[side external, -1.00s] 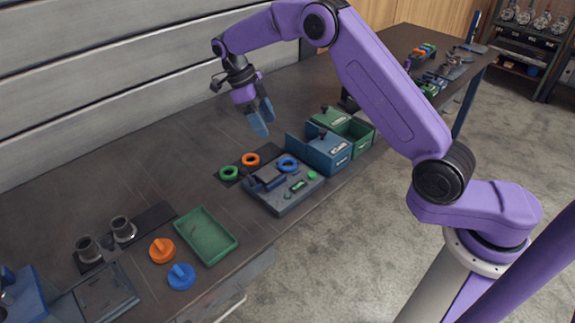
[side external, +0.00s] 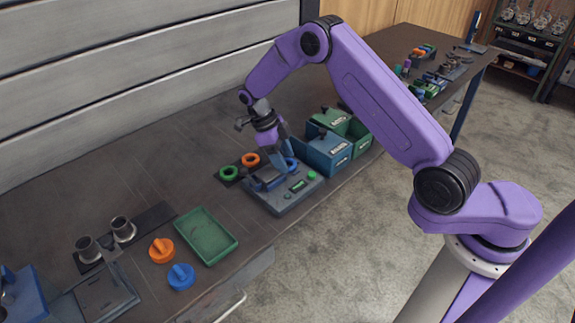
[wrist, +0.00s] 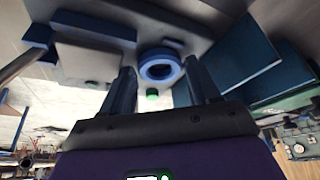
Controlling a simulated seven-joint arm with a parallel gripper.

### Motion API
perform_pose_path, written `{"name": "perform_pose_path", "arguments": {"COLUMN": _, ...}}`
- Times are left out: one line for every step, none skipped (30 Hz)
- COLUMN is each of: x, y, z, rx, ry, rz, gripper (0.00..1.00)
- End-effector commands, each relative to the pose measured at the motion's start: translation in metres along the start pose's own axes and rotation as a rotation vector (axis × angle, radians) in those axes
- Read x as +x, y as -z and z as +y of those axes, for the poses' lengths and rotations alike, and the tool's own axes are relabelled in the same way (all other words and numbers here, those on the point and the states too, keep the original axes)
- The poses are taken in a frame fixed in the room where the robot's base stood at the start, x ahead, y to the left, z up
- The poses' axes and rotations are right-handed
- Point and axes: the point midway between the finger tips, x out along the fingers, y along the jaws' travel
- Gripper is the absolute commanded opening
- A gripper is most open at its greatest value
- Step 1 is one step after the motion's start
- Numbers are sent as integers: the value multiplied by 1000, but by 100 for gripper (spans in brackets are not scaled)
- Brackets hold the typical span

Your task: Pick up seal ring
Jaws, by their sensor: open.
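A blue ring (side external: 293,164) lies on the grey fixture (side external: 280,201), partly hidden by my gripper in the side view. It shows whole in the wrist view (wrist: 160,75), between and beyond my fingertips. A green ring (side external: 222,173) and an orange ring (side external: 250,164) lie on a dark strip left of the fixture. Which of these is the seal ring is not marked. My gripper (side external: 281,164) is open and empty, pointing down close above the blue ring; its fingers also show in the wrist view (wrist: 160,84), one on each side of the ring.
The fixture carries a raised block (side external: 268,179) beside the blue ring and a green button (side external: 312,175). A blue bin (side external: 330,156) and a green bin (side external: 352,129) stand close on the right. A green tray (side external: 206,237) and two knobs lie at front left. The bench's back left is clear.

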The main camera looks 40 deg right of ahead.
Motion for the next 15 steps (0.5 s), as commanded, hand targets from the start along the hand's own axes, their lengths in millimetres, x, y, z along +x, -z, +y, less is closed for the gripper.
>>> {"name": "perform_pose_path", "arguments": {"x": 2, "y": 0, "z": 0, "rx": 0, "ry": 0, "rz": -1, "gripper": 61}}
{"name": "perform_pose_path", "arguments": {"x": 3, "y": 0, "z": 0, "rx": 0, "ry": 1, "rz": -1, "gripper": 61}}
{"name": "perform_pose_path", "arguments": {"x": 3, "y": 0, "z": 0, "rx": 0, "ry": 1, "rz": -1, "gripper": 61}}
{"name": "perform_pose_path", "arguments": {"x": 3, "y": 0, "z": 0, "rx": 0, "ry": 1, "rz": -1, "gripper": 61}}
{"name": "perform_pose_path", "arguments": {"x": 3, "y": 0, "z": 0, "rx": 0, "ry": 1, "rz": -1, "gripper": 61}}
{"name": "perform_pose_path", "arguments": {"x": 3, "y": 0, "z": 0, "rx": 0, "ry": 1, "rz": -1, "gripper": 61}}
{"name": "perform_pose_path", "arguments": {"x": 3, "y": 0, "z": 0, "rx": 0, "ry": 1, "rz": -1, "gripper": 61}}
{"name": "perform_pose_path", "arguments": {"x": 3, "y": 0, "z": 0, "rx": 0, "ry": 1, "rz": -1, "gripper": 61}}
{"name": "perform_pose_path", "arguments": {"x": 3, "y": 0, "z": 0, "rx": 0, "ry": 1, "rz": -1, "gripper": 51}}
{"name": "perform_pose_path", "arguments": {"x": 3, "y": 0, "z": 0, "rx": 0, "ry": 1, "rz": -1, "gripper": 41}}
{"name": "perform_pose_path", "arguments": {"x": 3, "y": 0, "z": 0, "rx": 0, "ry": 1, "rz": -1, "gripper": 31}}
{"name": "perform_pose_path", "arguments": {"x": 3, "y": 0, "z": 0, "rx": 0, "ry": 1, "rz": -1, "gripper": 24}}
{"name": "perform_pose_path", "arguments": {"x": 3, "y": 0, "z": 0, "rx": 0, "ry": 1, "rz": -1, "gripper": 24}}
{"name": "perform_pose_path", "arguments": {"x": 3, "y": 0, "z": 0, "rx": 0, "ry": 1, "rz": -1, "gripper": 24}}
{"name": "perform_pose_path", "arguments": {"x": 3, "y": 0, "z": 0, "rx": 0, "ry": 1, "rz": -1, "gripper": 20}}
